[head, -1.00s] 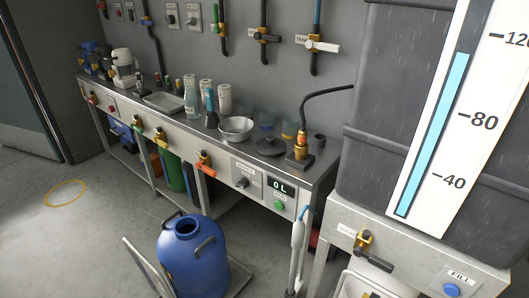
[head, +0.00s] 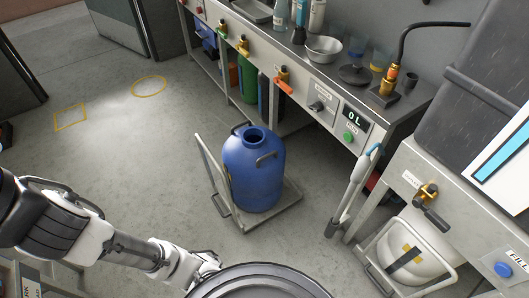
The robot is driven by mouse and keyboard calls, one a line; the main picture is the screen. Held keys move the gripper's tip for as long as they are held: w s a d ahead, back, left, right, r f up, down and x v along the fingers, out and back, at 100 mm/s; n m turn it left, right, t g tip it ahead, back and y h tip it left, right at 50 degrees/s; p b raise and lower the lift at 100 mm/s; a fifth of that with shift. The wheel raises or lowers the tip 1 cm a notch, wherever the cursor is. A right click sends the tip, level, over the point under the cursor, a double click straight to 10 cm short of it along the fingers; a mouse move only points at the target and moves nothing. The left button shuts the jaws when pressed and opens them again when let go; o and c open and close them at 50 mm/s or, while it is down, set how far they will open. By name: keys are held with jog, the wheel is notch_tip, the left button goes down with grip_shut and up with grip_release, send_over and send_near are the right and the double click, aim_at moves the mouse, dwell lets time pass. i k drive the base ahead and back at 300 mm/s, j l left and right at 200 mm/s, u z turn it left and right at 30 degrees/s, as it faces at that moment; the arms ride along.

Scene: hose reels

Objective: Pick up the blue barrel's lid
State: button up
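The blue barrel (head: 254,172) stands upright on a low flat cart in the middle of the head view. Its neck is open at the top, with no lid on it. A dark round lid with a knob (head: 355,74) lies on the metal bench, right of a steel bowl; I cannot tell for sure that it is the barrel's lid. My arm reaches in from the lower left, well short of the bench. Its end passes out of sight at a dark round shape on the bottom edge, and my gripper's fingers do not show.
The cart (head: 281,206) has an upright handle on its left. The steel bowl (head: 323,49), cups and a black hose fitting (head: 385,90) crowd the lid. A grey and white wand (head: 352,190) leans by the bench front. The floor left of the cart is clear.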

aim_at(355, 74)
jog(key=i+j, duration=0.55)
jog(key=i+j+z, duration=0.6)
jog(key=k+z, duration=0.1)
jog(key=z, duration=0.7)
